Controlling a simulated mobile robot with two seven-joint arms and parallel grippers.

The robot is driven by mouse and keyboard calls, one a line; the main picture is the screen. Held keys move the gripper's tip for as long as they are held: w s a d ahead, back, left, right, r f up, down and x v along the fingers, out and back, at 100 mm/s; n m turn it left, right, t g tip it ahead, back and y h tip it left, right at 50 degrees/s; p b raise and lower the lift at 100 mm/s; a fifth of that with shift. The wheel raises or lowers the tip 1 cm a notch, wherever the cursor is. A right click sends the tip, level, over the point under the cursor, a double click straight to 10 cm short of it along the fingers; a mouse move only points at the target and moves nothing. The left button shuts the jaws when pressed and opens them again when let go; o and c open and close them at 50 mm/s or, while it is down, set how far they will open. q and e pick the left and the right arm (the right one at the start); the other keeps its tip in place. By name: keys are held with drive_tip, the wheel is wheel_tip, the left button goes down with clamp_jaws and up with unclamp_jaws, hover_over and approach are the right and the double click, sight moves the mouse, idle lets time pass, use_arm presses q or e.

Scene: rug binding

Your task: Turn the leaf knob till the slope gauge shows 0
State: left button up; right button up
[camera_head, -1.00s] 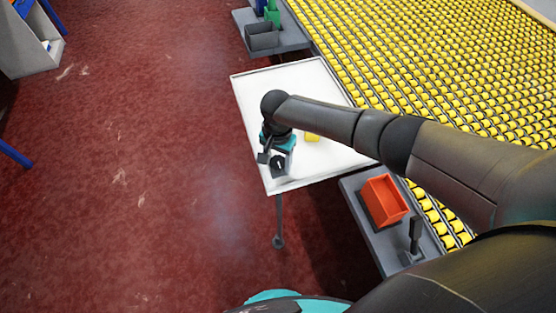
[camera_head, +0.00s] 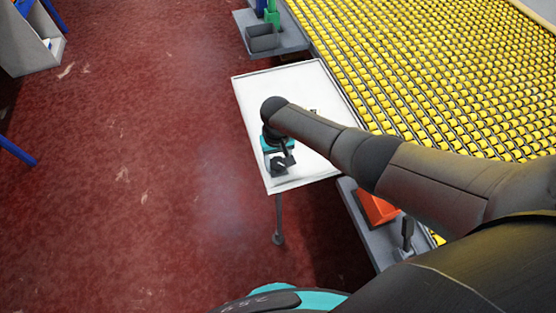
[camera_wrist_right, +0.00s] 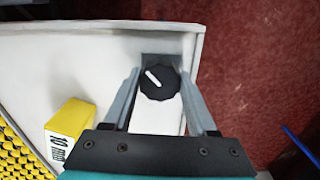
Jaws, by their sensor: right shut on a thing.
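The leaf knob (camera_wrist_right: 160,84) is a black round dial with a white pointer line, on a dark square plate at the white leaf's edge. In the right wrist view the pointer slants to the upper left. My right gripper (camera_wrist_right: 160,76) has one finger on each side of the knob and is shut on it. In the head view the gripper (camera_head: 280,161) is at the leaf's near left corner. The white leaf (camera_head: 257,95) lies mostly bare. I cannot make out a slope gauge or its reading in either view. My left gripper is not in view.
A yellow block marked 10 mm (camera_wrist_right: 72,128) lies on the leaf, left of the gripper. A bed of yellow rollers (camera_head: 420,70) adjoins the leaf. Red floor (camera_head: 130,170) is open at left.

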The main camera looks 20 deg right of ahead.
drive_tip(key=n, duration=0.4)
drive_tip(key=shift+s+f+n, duration=0.15)
drive_tip(key=shift+s+n, duration=0.05)
drive_tip(key=shift+n, duration=2.7)
drive_tip(key=o, duration=1.4)
drive_tip(key=shift+w, duration=0.1)
drive_tip(key=shift+c, duration=0.2)
